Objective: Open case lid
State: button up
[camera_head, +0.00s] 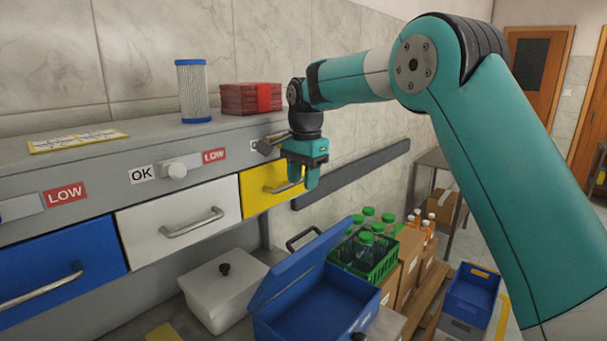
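A blue case (345,292) stands low in front of the drawers. Its blue lid (298,265) is raised and tilts up on the left side, and the inside of the case shows. A black handle (302,238) shows just behind the lid; I cannot tell what it belongs to. My gripper (303,184) points down in front of the yellow drawer, above and apart from the case. Its fingers are apart and nothing shows between them.
A white lidded box (222,290) stands left of the case. A green crate of bottles (366,257) and cardboard boxes (410,245) stand right. Blue, white (178,218) and yellow drawers (262,200) with protruding handles line the counter. A blue bin (470,293) sits far right.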

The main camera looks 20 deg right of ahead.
jog(key=shift+r, duration=1.3)
